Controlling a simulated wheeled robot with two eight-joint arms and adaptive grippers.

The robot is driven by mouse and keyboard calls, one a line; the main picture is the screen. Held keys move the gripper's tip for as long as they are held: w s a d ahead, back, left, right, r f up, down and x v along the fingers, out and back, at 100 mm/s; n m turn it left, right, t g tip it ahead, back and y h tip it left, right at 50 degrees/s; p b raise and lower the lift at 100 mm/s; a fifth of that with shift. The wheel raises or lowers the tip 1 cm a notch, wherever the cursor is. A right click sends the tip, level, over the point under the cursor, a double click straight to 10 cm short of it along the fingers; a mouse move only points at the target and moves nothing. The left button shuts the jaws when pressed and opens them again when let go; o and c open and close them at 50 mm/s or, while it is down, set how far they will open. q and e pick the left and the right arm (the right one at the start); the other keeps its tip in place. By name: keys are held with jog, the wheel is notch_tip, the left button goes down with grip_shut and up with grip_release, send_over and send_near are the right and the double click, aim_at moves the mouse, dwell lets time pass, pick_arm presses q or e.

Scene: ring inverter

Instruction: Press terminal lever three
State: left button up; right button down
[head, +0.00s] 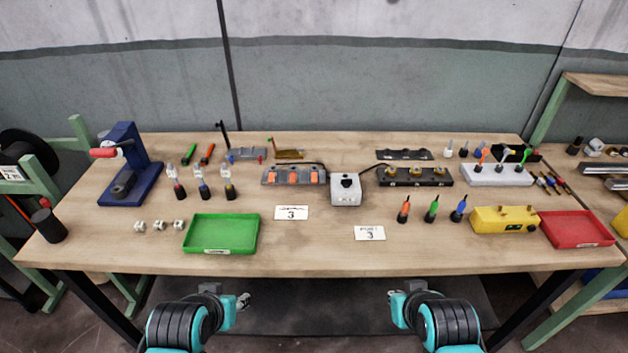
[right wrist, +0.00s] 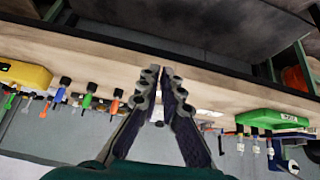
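A dark terminal block with three orange levers (head: 293,175) sits at the middle back of the workbench. The levers are side by side, and all look alike at this size. A cable runs from behind it to a white box with a black knob (head: 346,189) on its right. My left gripper (head: 243,301) is below the bench's front edge, apart from everything; its fingers are too small to read. My right gripper (head: 394,302) is also in front of the bench, far from the block. In the right wrist view its fingertips (right wrist: 161,75) are almost together, with nothing between them.
A green tray (head: 221,248) and two cards marked 3 (head: 291,213) (head: 370,233) lie in front. Orange, green and blue drivers (head: 432,211), a yellow box (head: 504,219) and a red tray (head: 576,244) are right. A blue press (head: 130,168) stands left.

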jog(key=w+a+r+n+t+h+p, duration=0.1)
jog(key=w+a+r+n+t+p, duration=0.1)
jog(key=w+n, duration=0.75)
jog(key=w+a+r+n+t+p, duration=0.1)
jog(key=w+a+r+n, duration=0.1)
jog(key=w+n, duration=0.7)
jog(key=n+t+y+p, duration=0.1)
jog(key=n+t+p, duration=0.25)
jog(key=n, duration=1.25)
send_near(314, 197)
jog(key=r, duration=0.1)
jog(key=d+r, duration=0.1)
jog(key=r, duration=0.1)
jog(key=shift+s+r+b, duration=0.15)
jog(key=shift+r+b, duration=0.15)
jog(key=shift+b, duration=0.1)
jog(key=shift+a+f+n+t, duration=0.25)
jog(key=shift+a+n, duration=0.2)
jog(key=shift+n, duration=0.1)
jog(key=b+x, duration=0.2)
jog(key=x, duration=0.8)
jog(key=shift+b, duration=0.35)
